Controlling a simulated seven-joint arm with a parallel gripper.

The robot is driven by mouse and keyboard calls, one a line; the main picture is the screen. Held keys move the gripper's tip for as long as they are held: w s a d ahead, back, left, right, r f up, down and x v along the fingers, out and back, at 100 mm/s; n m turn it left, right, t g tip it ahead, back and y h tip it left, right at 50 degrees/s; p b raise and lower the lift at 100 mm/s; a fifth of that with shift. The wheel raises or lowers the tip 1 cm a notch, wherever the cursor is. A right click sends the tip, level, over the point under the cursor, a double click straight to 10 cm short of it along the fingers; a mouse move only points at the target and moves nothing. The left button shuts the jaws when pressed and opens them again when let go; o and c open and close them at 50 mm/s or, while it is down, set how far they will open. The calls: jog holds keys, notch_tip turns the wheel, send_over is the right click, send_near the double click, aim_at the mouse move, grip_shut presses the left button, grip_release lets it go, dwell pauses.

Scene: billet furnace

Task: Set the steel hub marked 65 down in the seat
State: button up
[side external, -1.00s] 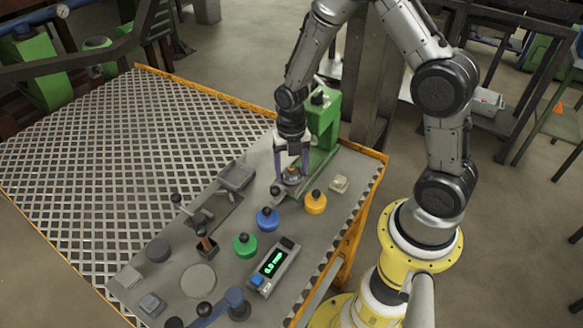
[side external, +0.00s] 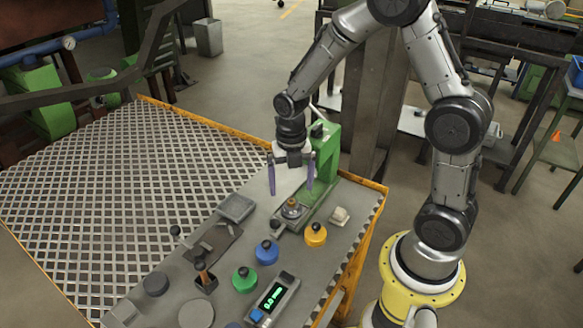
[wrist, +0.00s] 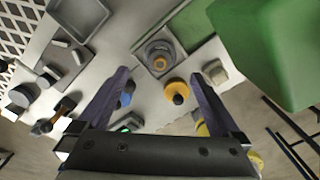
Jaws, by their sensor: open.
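A round grey steel piece with a brass-coloured middle (side external: 291,209), which looks like the hub, sits upright at the foot of the green press (side external: 325,160). It also shows in the wrist view (wrist: 160,47), on a squarish base plate. No 65 can be read on it, and the seat beneath is hidden. My gripper (side external: 291,189) is open and empty above the piece, with its purple fingers spread wide and apart from it. The open fingers also show in the wrist view (wrist: 160,75).
Knobbed discs in orange (side external: 315,235), blue (side external: 267,252) and green (side external: 244,279) stand nearby. A digital gauge (side external: 272,299), a grey tray (side external: 236,208) and a small pale block (side external: 340,215) share the table. The grating (side external: 120,190) at left is bare.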

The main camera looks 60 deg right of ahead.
jog(key=s+a+r+m+t, duration=0.1)
jog(key=s+r+m+t, duration=0.1)
jog(key=s+r+m, duration=0.4)
jog(key=s+a+r+m+t, duration=0.1)
jog(key=s+a+r+m, duration=0.1)
jog(key=r+m, duration=0.7)
jog(key=s+a+r+m+t, duration=0.1)
jog(key=s+r+m, duration=0.3)
jog(key=s+m, duration=0.5)
jog(key=m+t, duration=0.1)
jog(key=m, duration=0.2)
jog(key=shift+s+t, duration=0.3)
